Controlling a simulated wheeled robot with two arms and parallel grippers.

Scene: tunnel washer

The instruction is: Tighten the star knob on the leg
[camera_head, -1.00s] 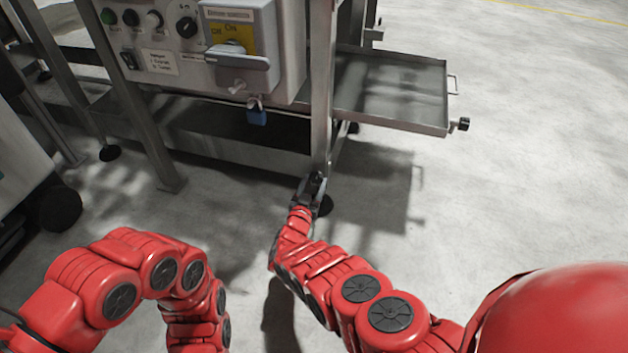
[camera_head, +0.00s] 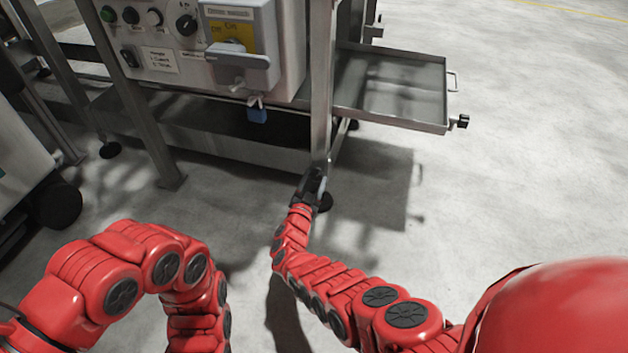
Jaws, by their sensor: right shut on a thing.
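The leg (camera_head: 321,90) is a grey metal upright of the washer frame, standing on a dark round foot (camera_head: 325,203). My right gripper (camera_head: 316,172) is at the bottom of this leg, just above the foot. It is shut on the star knob, which its dark fingers hide almost entirely. I cannot make out the knob's shape or how far it is turned. My left arm (camera_head: 140,265) is bent at the lower left, and its gripper is outside the picture.
A control box (camera_head: 200,45) with buttons, a switch and a blue padlock (camera_head: 257,115) hangs above and left of my right gripper. A metal tray (camera_head: 390,112) sticks out to the right, with a small black knob (camera_head: 462,122) at its corner. The floor at right is clear.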

